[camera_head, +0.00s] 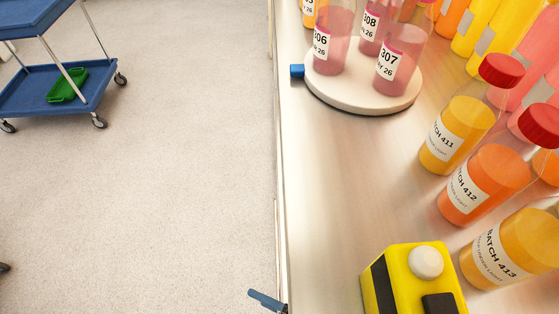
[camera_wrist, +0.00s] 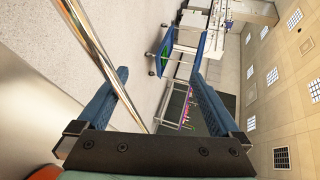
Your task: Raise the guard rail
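The guard rail (camera_wrist: 88,32) is a thin shiny metal bar running diagonally down the left of the wrist view. It passes by the left fingertip and shows again between the fingers, low in the picture. In the head view, a thin rail line (camera_head: 279,190) follows the left edge of the metal surface; its height is hard to tell. My gripper (camera_wrist: 160,75) is open, with two blue fingers spread wide and nothing held between them. In the head view, only a blue piece of my gripper (camera_head: 267,300) shows at the bottom, beside the edge. I cannot tell whether it touches the rail.
Batch bottles (camera_head: 458,130) stand along the right of the metal surface (camera_head: 350,180). Pink bottles stand on a round white turntable (camera_head: 370,95) with a blue tab. A yellow box with buttons (camera_head: 395,275) is near the front. A blue cart (camera_head: 40,95) stands on open floor.

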